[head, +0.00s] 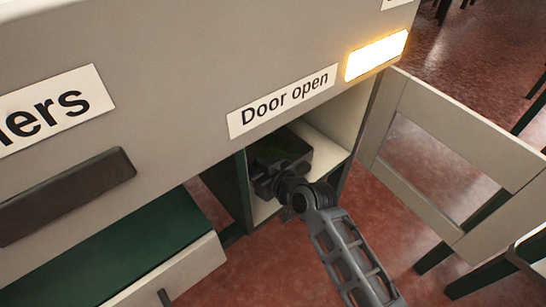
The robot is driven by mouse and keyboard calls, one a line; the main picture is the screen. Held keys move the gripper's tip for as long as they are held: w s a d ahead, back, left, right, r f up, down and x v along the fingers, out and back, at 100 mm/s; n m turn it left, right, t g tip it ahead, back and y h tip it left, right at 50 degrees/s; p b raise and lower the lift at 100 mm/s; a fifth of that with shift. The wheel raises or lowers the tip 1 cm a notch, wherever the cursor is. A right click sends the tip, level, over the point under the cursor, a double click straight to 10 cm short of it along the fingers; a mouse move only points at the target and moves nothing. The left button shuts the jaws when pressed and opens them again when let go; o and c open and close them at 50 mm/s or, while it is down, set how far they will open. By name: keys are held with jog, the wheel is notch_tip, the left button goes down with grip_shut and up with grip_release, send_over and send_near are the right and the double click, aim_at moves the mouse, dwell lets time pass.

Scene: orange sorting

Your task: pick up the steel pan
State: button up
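I cannot make out a steel pan in the head view. My gripper (268,180) is at the end of my grey arm, which reaches from the lower right into an open compartment (327,141) under the "Door open" label. A dark, blocky shape (284,150) is in the compartment at my gripper. I cannot tell whether it is part of my gripper or a separate thing. The fingertips are hidden or too dark to make out, so I cannot tell whether they are open or hold anything.
The grey cabinet front (190,100) overhangs the compartment, with a lit lamp (376,55) and a dark handle (68,196). A pale drawer-like box with a green top (115,250) juts out lower left. Reddish floor shows between.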

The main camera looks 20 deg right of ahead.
jog(key=shift+w+a+f, duration=0.15)
jog(key=shift+w, duration=0.2)
jog(key=shift+c, duration=0.2)
grip_shut()
